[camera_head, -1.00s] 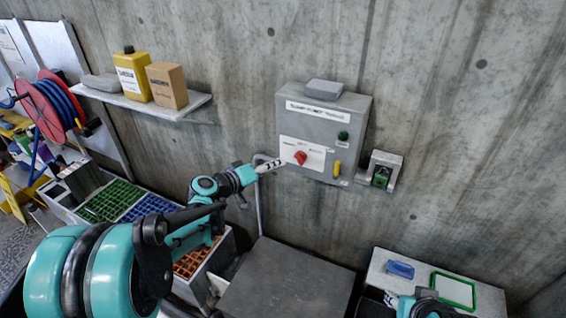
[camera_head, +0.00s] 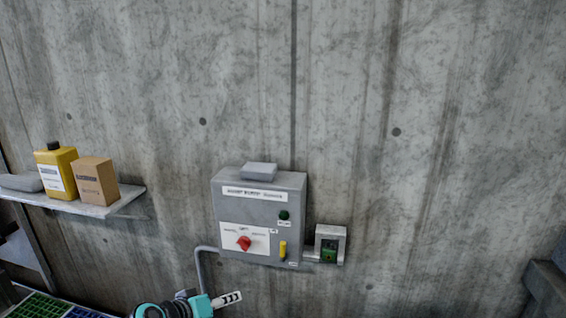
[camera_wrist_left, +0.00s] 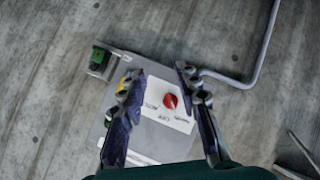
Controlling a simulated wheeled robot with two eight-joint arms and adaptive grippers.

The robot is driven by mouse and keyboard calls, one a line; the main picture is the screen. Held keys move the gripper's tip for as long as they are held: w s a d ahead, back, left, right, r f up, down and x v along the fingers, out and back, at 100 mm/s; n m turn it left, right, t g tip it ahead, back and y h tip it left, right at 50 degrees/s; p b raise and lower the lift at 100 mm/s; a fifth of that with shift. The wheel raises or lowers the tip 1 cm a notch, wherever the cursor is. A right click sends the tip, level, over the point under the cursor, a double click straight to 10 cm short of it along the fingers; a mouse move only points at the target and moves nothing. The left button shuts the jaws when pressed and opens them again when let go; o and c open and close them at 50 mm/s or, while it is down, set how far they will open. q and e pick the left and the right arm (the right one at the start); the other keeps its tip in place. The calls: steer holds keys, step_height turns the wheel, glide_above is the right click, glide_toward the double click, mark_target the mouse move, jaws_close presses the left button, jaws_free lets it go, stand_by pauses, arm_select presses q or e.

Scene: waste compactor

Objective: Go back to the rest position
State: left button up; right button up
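My left gripper (camera_head: 230,298) is at the bottom edge of the head view, below the grey control box (camera_head: 220,205) and touching nothing that I can see. In the left wrist view its two fingers (camera_wrist_left: 160,72) are spread apart with nothing held between them. Past the fingers, the box's red rotary knob (camera_wrist_left: 171,101) shows on a white label. The knob also shows in the head view (camera_head: 243,243). My right gripper is in neither view.
A yellow switch (camera_head: 283,249) and a green button (camera_head: 284,215) are on the box. A small green-fronted unit (camera_head: 329,253) is beside it. A shelf (camera_head: 125,200) at left holds a yellow bottle (camera_head: 57,172) and a cardboard box (camera_head: 95,182). The wall at right is bare.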

arm_select(q)
steer(key=s+a+f+m+g+y+b, duration=0.1)
steer(key=s+f+y+b, duration=0.1)
steer(key=s+f, duration=0.4)
steer(key=s+a+f+m+g+y+b, duration=0.1)
steer(key=s+f, duration=0.5)
steer(key=s, duration=0.6)
steer(key=g+y+b, duration=0.1)
steer(key=y+b, duration=0.1)
steer(key=shift+s+a+y, duration=0.15)
steer(key=shift+s+y, duration=0.05)
steer(key=shift+y, duration=0.1)
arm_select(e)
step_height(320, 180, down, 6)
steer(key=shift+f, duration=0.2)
